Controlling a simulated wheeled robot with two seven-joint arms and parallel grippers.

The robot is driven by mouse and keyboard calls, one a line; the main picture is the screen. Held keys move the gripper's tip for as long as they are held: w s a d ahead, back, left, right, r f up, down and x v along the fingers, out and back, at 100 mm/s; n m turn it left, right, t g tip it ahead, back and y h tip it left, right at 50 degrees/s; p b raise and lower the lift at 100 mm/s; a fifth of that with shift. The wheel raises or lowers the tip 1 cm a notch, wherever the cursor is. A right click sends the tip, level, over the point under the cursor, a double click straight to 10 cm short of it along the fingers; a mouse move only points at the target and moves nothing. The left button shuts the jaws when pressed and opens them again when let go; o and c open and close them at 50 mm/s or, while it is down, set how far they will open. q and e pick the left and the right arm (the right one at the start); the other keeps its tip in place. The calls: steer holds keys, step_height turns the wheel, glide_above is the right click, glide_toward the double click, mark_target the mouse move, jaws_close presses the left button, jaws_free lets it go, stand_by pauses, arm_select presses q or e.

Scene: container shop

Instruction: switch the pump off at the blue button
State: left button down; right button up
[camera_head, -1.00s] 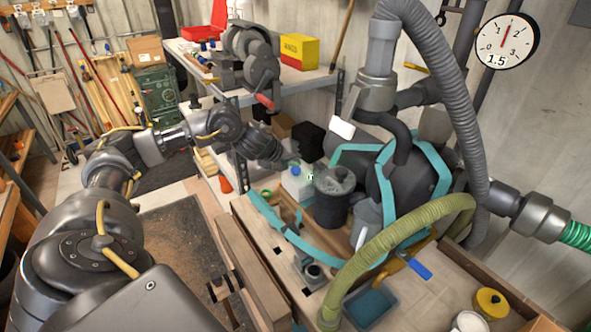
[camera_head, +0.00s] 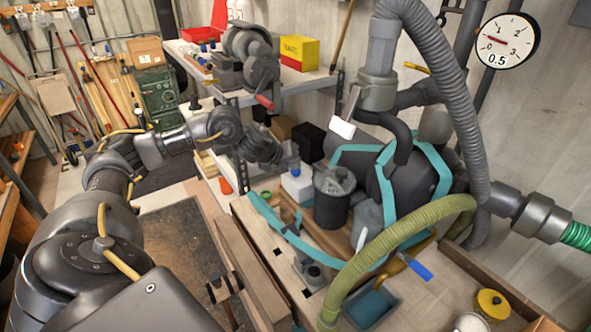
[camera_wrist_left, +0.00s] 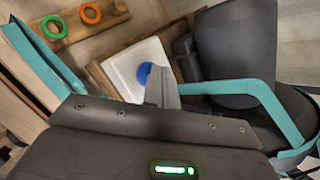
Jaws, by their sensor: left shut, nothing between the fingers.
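The blue button (camera_wrist_left: 145,73) sits on top of a white box (camera_wrist_left: 125,70) in the left wrist view. My left gripper's shut fingers (camera_wrist_left: 163,88) are right beside the button and cover part of it; whether they touch it I cannot tell. In the head view the white box (camera_head: 297,188) stands on the bench left of a dark canister, and my left gripper (camera_head: 288,164) is over its top, shut and empty. The button is largely hidden there. The round gauge (camera_head: 508,30) on the wall reads 0.5, its red needle pointing left. My right gripper is not in view.
The dark canister (camera_head: 334,200) stands close right of the white box. The dark pump body with teal straps (camera_head: 387,185) and a green hose (camera_head: 400,235) fill the right. Green (camera_wrist_left: 53,27) and orange (camera_wrist_left: 91,13) rings lie near the box.

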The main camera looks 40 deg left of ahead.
mark_target(293, 172)
arm_select(q)
steer(key=shift+r, duration=0.35)
steer(key=shift+r+p, duration=0.15)
steer(key=shift+p, duration=0.2)
step_height(293, 172, up, 6)
steer(key=p, duration=0.5)
